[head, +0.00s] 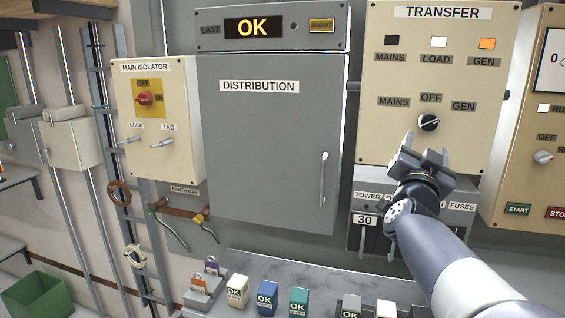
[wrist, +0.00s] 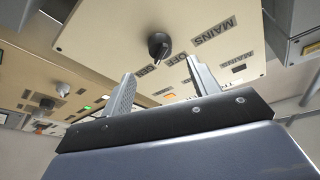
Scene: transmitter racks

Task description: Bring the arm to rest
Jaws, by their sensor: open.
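My arm reaches up from the lower right in the head view. My gripper (head: 424,155) is open and empty, just below the black rotary knob (head: 428,122) of the cream TRANSFER panel (head: 470,75). In the wrist view the two fingers of my gripper (wrist: 163,92) stand apart with nothing between them. The knob (wrist: 159,46) shows beyond the fingertips, apart from them. The knob's pale pointer mark slants; in the head view it points toward the upper right, toward GEN.
The grey DISTRIBUTION cabinet (head: 265,150) is shut, left of my gripper. The fuse unit (head: 367,205) lies below and behind my wrist. Colored blocks, including a blue one (head: 266,298), and padlocks stand on the shelf (head: 300,270). A generator panel (head: 530,120) is at right.

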